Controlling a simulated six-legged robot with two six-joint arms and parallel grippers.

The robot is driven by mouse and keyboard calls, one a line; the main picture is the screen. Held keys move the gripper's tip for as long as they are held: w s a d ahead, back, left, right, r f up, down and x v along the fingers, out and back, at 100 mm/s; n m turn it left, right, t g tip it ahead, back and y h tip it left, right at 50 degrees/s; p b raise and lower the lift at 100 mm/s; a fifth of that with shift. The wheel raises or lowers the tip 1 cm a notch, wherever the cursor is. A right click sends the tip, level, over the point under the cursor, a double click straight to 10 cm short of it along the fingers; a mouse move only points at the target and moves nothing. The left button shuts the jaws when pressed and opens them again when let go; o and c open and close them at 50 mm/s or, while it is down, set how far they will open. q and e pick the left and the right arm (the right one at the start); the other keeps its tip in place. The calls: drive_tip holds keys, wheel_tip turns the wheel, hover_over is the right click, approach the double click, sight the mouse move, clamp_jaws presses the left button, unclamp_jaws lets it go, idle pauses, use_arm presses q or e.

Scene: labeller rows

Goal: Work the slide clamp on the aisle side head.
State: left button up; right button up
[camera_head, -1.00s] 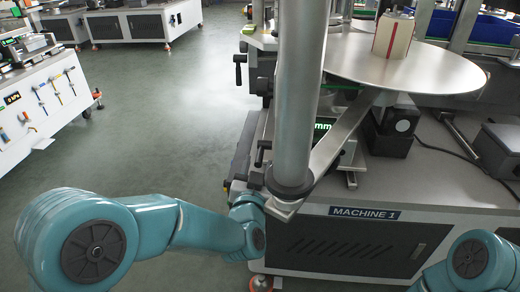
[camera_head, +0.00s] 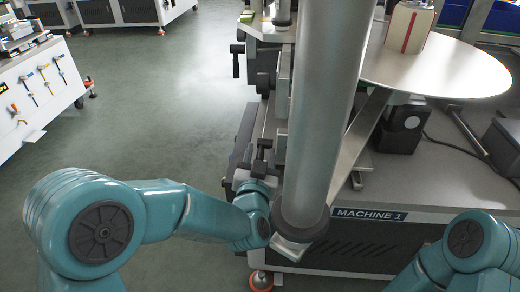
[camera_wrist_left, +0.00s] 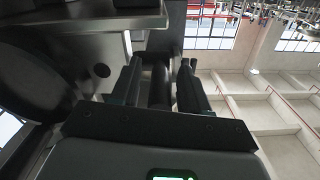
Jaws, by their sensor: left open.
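My left gripper (camera_head: 261,160) is at the aisle side of the machine, low beside the metal column; its fingers are small and dark there. In the left wrist view my left gripper (camera_wrist_left: 160,88) is open, with two black fingers apart. A dark rounded bar (camera_wrist_left: 160,85) shows between them; I cannot tell whether they touch it. It may be the clamp's handle, but the slide clamp is not clearly made out. A black handle (camera_head: 237,62) sticks out of the machine's left side, above my gripper. My right arm shows at the lower right, its gripper out of frame.
A thick metal column (camera_head: 322,110) stands close in front and hides part of the machine. A large round disc (camera_head: 440,68) carries a pale roll (camera_head: 405,28). The grey aisle floor (camera_head: 160,100) is clear.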

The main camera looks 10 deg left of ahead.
use_arm(q)
drive_tip(key=shift+r, duration=0.1)
drive_tip(key=shift+w, duration=0.25)
drive_tip(key=shift+s, duration=0.1)
use_arm(e)
drive_tip(key=shift+w+a, duration=0.1)
drive_tip(key=shift+w, duration=0.25)
